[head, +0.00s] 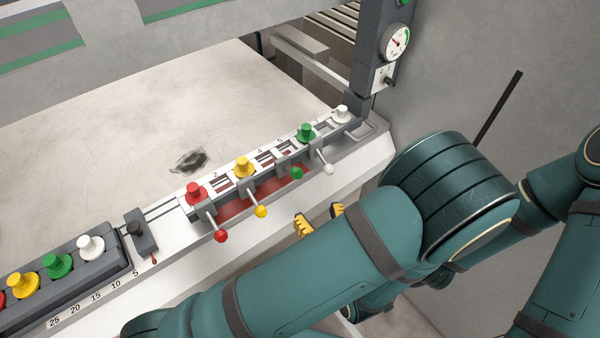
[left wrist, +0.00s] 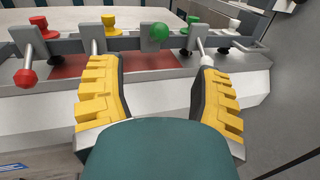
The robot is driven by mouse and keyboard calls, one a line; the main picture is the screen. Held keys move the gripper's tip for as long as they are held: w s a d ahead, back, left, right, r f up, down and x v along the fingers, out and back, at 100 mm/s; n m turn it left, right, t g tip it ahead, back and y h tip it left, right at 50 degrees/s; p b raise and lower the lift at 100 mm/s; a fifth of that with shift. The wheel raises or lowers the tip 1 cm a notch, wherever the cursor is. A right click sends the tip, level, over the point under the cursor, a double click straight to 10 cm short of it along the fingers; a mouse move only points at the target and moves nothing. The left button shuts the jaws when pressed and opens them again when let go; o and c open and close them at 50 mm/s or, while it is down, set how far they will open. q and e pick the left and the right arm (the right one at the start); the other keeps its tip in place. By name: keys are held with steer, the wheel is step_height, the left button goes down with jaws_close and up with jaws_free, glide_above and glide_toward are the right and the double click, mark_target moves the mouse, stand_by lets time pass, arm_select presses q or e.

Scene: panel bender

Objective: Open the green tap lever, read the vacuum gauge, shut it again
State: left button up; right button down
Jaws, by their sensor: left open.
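The green tap lever (head: 297,173) ends in a green ball and sits on the rail between the yellow and white levers. In the left wrist view its ball (left wrist: 160,32) stands higher than the red and white balls and hides its stem. My left gripper (head: 318,217) is open and empty in front of the rail, apart from the green ball. In the left wrist view its yellow-padded fingers (left wrist: 157,80) are spread, with the green ball beyond the gap. The round vacuum gauge (head: 397,40) is on the grey post; its reading is too small to tell. My right gripper is out of view.
The red lever (head: 220,235), yellow lever (head: 261,211) and white lever (head: 328,169) stick out close by along the rail. Coloured knobs stand above them, including a green knob (head: 305,133). A wide pale worktable (head: 100,130) lies behind.

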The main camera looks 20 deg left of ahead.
mark_target(299, 178)
arm_select(q)
steer(key=p+x, duration=0.1)
steer(key=x, duration=1.2)
steer(key=shift+p, duration=0.3)
jaws_close()
